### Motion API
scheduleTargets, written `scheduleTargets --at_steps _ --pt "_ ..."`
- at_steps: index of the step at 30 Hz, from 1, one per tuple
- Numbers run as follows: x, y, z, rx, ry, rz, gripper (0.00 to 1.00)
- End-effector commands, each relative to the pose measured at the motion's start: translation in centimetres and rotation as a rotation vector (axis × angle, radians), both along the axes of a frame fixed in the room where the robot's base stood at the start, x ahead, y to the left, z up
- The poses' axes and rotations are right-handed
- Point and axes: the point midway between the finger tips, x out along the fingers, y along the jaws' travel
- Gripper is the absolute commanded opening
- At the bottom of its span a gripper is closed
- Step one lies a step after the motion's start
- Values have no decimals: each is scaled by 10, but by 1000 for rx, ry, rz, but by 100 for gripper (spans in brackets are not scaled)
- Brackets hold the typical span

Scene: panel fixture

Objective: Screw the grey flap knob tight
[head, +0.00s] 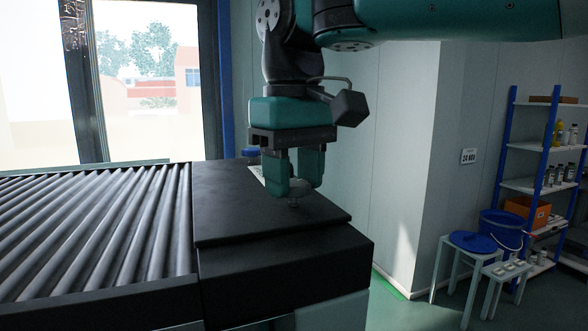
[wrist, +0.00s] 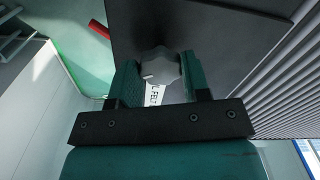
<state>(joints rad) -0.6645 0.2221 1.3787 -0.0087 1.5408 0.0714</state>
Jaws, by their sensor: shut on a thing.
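The grey flap knob (wrist: 160,68) shows in the wrist view, between the two green fingers of my gripper (wrist: 160,78). It is a lobed grey knob with a small light mark on its face. My gripper (head: 295,190) points straight down over the black panel (head: 225,215) in the head view and is shut on the knob. In the head view the knob (head: 294,203) is mostly hidden by the fingers. A white label (wrist: 155,94) with dark letters lies beside the knob, partly covered by my gripper.
A roller conveyor (head: 95,230) adjoins the panel on the left. A blue object (head: 250,153) stands behind the panel. A pale wall (head: 395,150) rises behind at right. A stool (head: 470,243), a blue bucket (head: 502,230) and a shelf (head: 545,145) stand farther right.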

Motion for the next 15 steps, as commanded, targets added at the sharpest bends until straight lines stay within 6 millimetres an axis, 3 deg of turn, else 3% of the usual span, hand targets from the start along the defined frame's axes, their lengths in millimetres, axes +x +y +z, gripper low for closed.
scheduleTargets --at_steps 15 --pt "0 0 2 -1 1 -398 20"
